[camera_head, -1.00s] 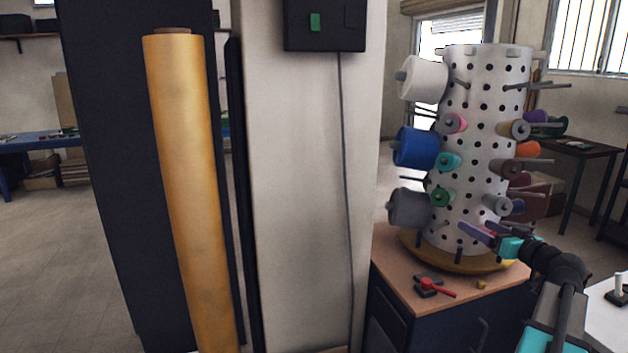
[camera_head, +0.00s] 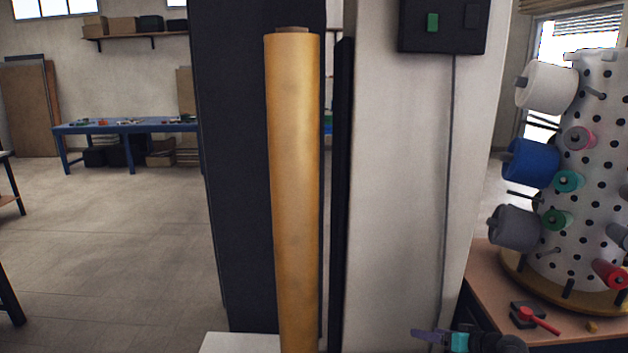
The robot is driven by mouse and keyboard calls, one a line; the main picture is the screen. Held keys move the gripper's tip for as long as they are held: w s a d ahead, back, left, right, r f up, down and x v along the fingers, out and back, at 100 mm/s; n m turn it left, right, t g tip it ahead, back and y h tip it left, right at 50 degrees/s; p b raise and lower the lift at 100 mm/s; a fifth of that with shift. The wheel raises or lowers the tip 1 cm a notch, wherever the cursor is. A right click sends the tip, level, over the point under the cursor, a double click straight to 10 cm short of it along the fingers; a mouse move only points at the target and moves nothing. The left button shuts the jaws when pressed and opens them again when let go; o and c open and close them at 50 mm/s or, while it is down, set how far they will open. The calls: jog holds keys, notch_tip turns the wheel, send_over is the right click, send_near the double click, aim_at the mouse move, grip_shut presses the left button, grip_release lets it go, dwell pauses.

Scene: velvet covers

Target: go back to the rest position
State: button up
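My gripper (camera_head: 424,337) is at the bottom edge of the head view, right of the centre, with purple finger parts and a teal section (camera_head: 460,342) behind them. It points left, in front of the white pillar's lower part. Nothing shows held at its tips. The fingers are seen side-on and small, so their opening is unclear. Most of my arm is below the frame. The white perforated spool tower (camera_head: 590,150) is at the right, cut off by the frame edge, apart from my gripper. A red spool (camera_head: 610,272) sits low on it.
A tall golden roll (camera_head: 296,190) stands upright beside a dark panel (camera_head: 240,200) and a white pillar (camera_head: 405,190) with a black switch box (camera_head: 443,25). A wooden-topped cabinet (camera_head: 485,290) bears a red-handled tool (camera_head: 538,320). Open floor (camera_head: 110,250) lies left, before a blue bench (camera_head: 125,127).

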jog(key=s+a+f+n+g+y, duration=0.1)
jog(key=s+a+f+g, duration=0.15)
jog(key=a+f, duration=0.5)
jog(key=s+a+f+g, duration=0.2)
jog(key=s+a+f, duration=0.2)
jog(key=a+f, duration=0.35)
jog(key=s+a+f+n+g+h, duration=0.1)
jog(key=s+a+f+g, duration=0.4)
jog(key=s+a+f, duration=0.7)
jog(key=s+f+g+h, duration=0.2)
jog(key=s+f+g, duration=0.15)
jog(key=s, duration=0.75)
jog(key=s+d+f+m+g+h, duration=0.1)
jog(key=s+d+h, duration=0.1)
jog(key=s+d, duration=0.2)
jog(key=s+d+f+m+g+h, duration=0.1)
jog(key=s+d, duration=0.3)
jog(key=s, duration=0.4)
jog(key=shift+f+m+g+h, duration=0.3)
jog(key=shift+f+m+h, duration=0.4)
jog(key=shift+m+h, duration=0.15)
